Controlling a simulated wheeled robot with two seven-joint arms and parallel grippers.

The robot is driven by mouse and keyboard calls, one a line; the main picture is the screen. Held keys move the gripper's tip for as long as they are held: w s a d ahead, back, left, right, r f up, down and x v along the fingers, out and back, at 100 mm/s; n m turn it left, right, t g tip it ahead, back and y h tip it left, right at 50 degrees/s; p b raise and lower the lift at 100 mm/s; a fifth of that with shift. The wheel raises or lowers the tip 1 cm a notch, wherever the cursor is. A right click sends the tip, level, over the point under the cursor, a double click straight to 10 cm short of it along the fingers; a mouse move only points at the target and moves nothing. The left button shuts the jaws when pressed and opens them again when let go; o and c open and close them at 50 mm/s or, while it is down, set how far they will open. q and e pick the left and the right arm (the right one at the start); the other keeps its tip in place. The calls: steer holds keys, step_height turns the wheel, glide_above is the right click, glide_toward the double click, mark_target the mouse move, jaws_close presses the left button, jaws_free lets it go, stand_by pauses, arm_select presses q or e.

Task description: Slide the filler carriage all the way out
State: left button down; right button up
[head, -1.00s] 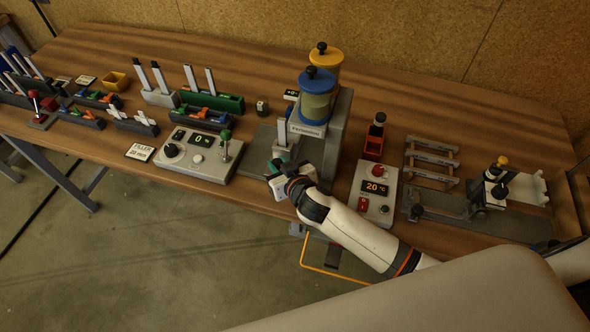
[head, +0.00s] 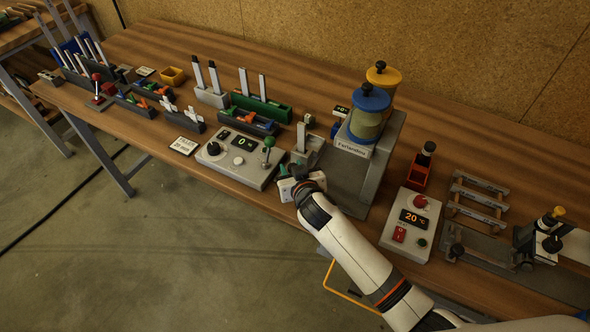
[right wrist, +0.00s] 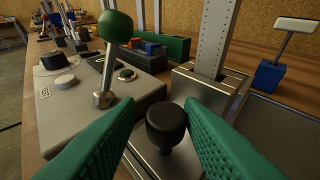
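The filler (head: 375,150) is a grey stand with a blue-lidded jar and a yellow-lidded jar. Its carriage (head: 300,156) is a metal slide with an upright post, lying left of the stand and close to the control box. In the right wrist view the carriage (right wrist: 208,88) shows its perforated post and a black knob (right wrist: 166,125). My right gripper (head: 292,173) is at the carriage's front end. Its green fingers (right wrist: 160,103) stand apart on both sides of the knob, with a gap on the left and the knob close to the right finger. My left gripper is out of view.
A control box (head: 236,157) with a green-knobbed lever (right wrist: 116,30) stands just left of the carriage. A heater box (head: 410,225) reading 20 is to the right. Racks and bins (head: 262,108) fill the table behind and left. Open floor lies in front.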

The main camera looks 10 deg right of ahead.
steer(key=shift+w+f, duration=0.1)
steer(key=b+v, duration=0.1)
steer(key=v, duration=1.1)
stand_by(0.4)
